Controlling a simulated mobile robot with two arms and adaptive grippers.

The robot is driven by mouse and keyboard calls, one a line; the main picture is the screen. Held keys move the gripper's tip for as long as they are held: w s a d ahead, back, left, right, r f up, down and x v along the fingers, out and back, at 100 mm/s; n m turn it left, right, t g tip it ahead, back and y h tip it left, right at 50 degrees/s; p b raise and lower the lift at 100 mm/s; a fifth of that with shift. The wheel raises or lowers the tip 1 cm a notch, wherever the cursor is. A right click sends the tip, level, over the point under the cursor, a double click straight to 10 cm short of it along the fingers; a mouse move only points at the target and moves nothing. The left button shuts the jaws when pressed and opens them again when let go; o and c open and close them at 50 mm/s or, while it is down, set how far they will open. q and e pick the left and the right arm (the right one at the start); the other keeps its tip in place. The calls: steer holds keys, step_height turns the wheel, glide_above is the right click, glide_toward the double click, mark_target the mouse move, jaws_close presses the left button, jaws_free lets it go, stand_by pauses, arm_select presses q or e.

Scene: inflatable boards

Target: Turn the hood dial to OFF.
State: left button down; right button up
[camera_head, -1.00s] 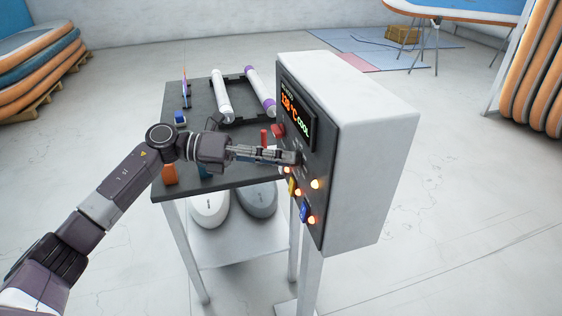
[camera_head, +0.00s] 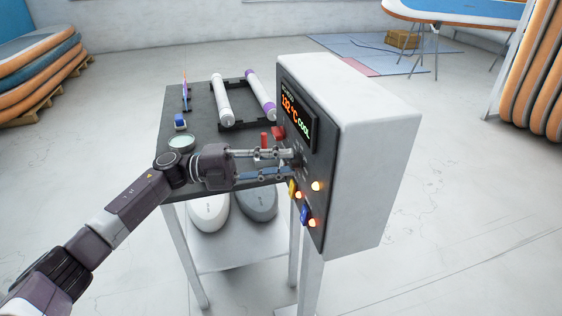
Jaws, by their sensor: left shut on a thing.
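The control box (camera_head: 375,150) is a pale grey cabinet with a dark front panel. Its display (camera_head: 296,113) glows with a temperature and the word COOL. My left gripper (camera_head: 296,158) reaches in from the left, its two fingers spread apart and their tips at the panel just below the display. It is shut on the hood dial, which is mostly hidden by the fingertips. The dial's marks and pointer cannot be read. My right gripper is out of view.
A dark-topped table (camera_head: 205,132) stands behind, holding white rollers (camera_head: 221,103) and small items.

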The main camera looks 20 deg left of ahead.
arm_select(q)
steer(key=shift+n+t, duration=0.3)
steer(key=shift+n, duration=0.2)
steer(key=c, duration=1.6)
jaws_free()
steer(key=v, duration=1.2)
steer(key=shift+w+f, duration=0.1)
steer(key=shift+f, duration=0.05)
